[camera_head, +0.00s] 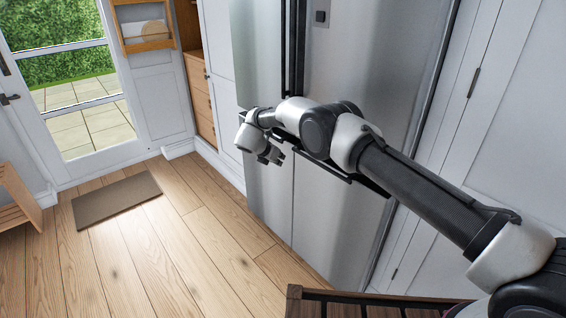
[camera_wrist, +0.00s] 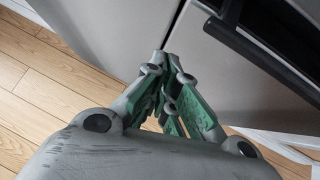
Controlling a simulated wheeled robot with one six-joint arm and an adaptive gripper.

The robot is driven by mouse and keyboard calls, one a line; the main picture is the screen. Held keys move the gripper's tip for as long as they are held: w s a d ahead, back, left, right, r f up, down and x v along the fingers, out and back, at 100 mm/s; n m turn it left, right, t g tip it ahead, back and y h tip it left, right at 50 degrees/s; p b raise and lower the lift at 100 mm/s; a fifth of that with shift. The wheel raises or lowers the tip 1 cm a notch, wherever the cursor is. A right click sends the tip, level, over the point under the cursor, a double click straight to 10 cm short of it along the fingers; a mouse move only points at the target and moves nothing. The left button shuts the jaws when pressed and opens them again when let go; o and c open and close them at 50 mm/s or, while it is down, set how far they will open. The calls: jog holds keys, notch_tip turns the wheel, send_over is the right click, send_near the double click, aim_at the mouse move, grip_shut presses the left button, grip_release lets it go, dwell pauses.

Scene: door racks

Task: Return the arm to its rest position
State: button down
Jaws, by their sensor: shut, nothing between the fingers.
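My gripper (camera_head: 272,156) is at the end of my arm, which reaches from the lower right across the front of the steel fridge (camera_head: 263,195) in the head view. The gripper hangs near the fridge's left side, pointing down. In the wrist view my gripper (camera_wrist: 172,75) has its green-padded fingers drawn together with nothing between them. The fridge front (camera_wrist: 120,35) lies behind the fingers there. I cannot tell the exact gap between arm and fridge.
A glazed door (camera_head: 85,120) stands at the far left with a brown mat (camera_head: 116,198) before it. A wooden rack (camera_head: 18,200) is at the left edge. A dark-railed wooden piece (camera_head: 310,294) stands at the bottom. The wooden floor (camera_head: 185,265) between is clear.

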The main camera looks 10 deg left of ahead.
jog(key=s+a+r+n+t+y, duration=0.2)
jog(key=a+n+y, duration=0.6)
jog(key=n, duration=0.9)
jog(key=s+d+r+n+g+y, duration=0.3)
jog(key=s+d+r+n+g, duration=0.35)
jog(key=r+n, duration=0.7)
jog(key=s+d+r+n+h, duration=0.2)
jog(key=s+d+r, duration=0.5)
jog(key=s+d, duration=0.7)
jog(key=s+d+r+n+h, duration=0.2)
jog(key=s+d+r+n, duration=0.3)
jog(key=s+d, duration=0.9)
jog(key=s+d+r+n+h, duration=0.2)
jog(key=s+d+r, duration=0.8)
jog(key=d, duration=1.3)
jog(key=s+n+t, duration=0.1)
jog(key=s+n, duration=0.1)
jog(key=s, duration=0.3)
jog(key=shift+h, duration=0.4)
